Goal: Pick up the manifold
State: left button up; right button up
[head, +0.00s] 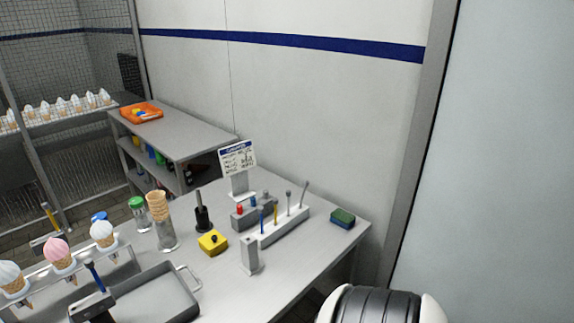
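A small grey block with a red knob and a blue knob on top, which looks like the manifold (240,217), sits on the grey table in the head view. It stands in front of the sign stand and behind a long pale rack (284,226) that holds several upright tools. The rack hides part of its right side. Neither of my grippers can be made out in this view. A rounded black and white part of my own body shows at the bottom right, well apart from the block.
On the table (315,255) are a yellow box (213,242), a grey upright block (250,256), a cone stack (160,220), a grey tray (150,300) and a green-blue sponge (342,218). A holder with ice-cream cones (60,255) is at left. The table's right front is clear.

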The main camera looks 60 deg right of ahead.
aim_at(250, 264)
jog(key=z, duration=1.7)
